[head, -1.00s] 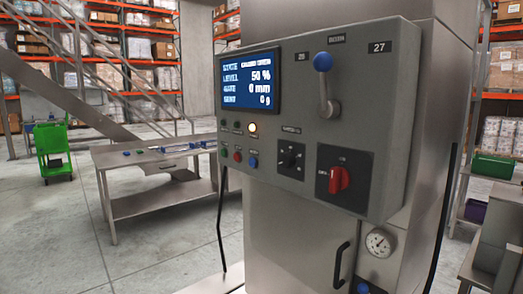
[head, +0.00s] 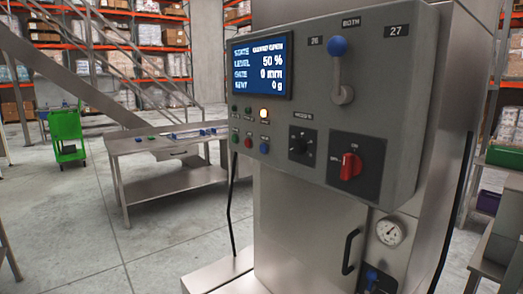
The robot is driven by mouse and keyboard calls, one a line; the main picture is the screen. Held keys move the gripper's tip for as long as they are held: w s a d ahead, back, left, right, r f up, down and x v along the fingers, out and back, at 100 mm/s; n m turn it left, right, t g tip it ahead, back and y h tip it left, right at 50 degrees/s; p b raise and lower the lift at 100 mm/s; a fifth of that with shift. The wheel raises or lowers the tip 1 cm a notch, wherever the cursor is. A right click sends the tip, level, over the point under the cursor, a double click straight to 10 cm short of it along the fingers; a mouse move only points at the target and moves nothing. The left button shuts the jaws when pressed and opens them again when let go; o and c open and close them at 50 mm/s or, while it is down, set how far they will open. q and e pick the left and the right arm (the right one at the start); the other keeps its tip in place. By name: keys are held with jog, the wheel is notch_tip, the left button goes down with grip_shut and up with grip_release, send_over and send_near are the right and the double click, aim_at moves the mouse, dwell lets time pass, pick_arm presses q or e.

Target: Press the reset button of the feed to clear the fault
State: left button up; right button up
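The feed's grey control panel (head: 320,120) is mounted on a steel cabinet in the middle. Its blue screen (head: 260,70) shows a level of 50 %, a gate of 0 mm and 0 g; the state line is too blurred to read surely. Below it an amber lamp (head: 264,113) is lit beside two dark green lamps. The lower row holds a green button (head: 235,138), a red button (head: 248,143) and a blue button (head: 264,148). Their labels are too small to read, so I cannot confirm which is reset. Neither gripper is in view.
The panel also carries a blue-knobbed lever (head: 339,65), a black dial (head: 298,146) and a red rotary switch (head: 350,166). A pressure gauge (head: 390,232) and black handle (head: 349,251) are below. A steel table (head: 160,145) and green cart (head: 67,133) stand left, with open floor between.

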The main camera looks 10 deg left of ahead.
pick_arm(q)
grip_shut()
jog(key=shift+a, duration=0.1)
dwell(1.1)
